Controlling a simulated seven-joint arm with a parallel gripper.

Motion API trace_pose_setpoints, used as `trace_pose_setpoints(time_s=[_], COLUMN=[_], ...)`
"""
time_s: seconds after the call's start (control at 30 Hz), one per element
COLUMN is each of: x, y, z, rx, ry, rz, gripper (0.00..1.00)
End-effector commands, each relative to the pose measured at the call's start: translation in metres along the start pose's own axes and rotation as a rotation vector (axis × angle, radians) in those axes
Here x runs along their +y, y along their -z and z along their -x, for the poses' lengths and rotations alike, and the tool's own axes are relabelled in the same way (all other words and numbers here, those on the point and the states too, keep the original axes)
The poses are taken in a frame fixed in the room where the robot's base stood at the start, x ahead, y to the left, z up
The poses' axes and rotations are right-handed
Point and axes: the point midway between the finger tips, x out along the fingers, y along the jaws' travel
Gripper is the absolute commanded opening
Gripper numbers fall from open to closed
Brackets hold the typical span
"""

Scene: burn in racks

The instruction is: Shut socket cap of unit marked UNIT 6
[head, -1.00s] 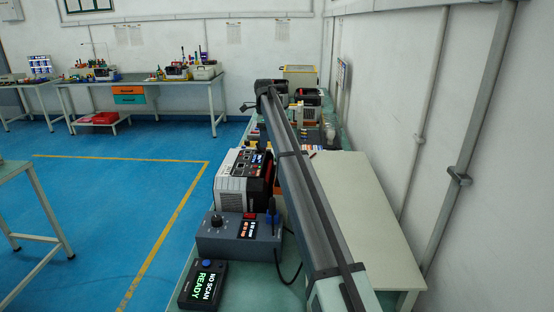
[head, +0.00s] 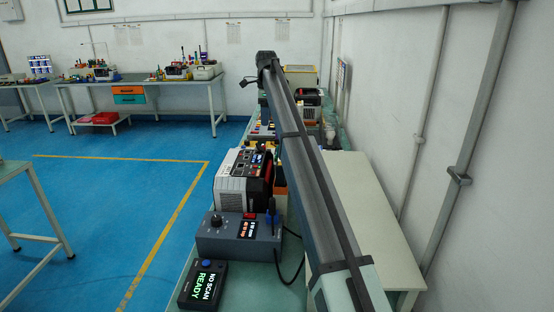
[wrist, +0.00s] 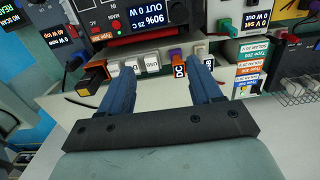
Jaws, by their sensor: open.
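My gripper (wrist: 161,72) is open and empty in the wrist view, its two blue fingers apart and pointing at the lower front of a power unit (wrist: 101,32). The unit has a dark panel and a lit screen (wrist: 141,15) reading 90%, 25 C. I cannot tell whether that cap is open, and I read no UNIT 6 marking. In the head view my gripper is hidden behind my arm.
The wrist view shows a rack of type cards (wrist: 250,70) and a wire basket (wrist: 296,92) at right. In the head view a grey control box (head: 238,238) and a NO SCAN READY scanner (head: 203,284) stand in front of a white-and-black unit (head: 243,182). A wall runs along the right.

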Motion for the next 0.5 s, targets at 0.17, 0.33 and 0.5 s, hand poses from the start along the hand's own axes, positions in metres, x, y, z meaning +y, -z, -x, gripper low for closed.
trace_pose_setpoints(time_s=[0.17, 0.33, 0.5], x=[0.032, 0.057, 0.083], y=[0.009, 0.016, 0.023], z=[-0.008, -0.014, -0.02], rx=[-0.013, -0.027, -0.038], ry=[0.001, 0.001, 0.001], rz=[0.0, 0.001, 0.002], gripper=[0.64, 0.64, 0.64])
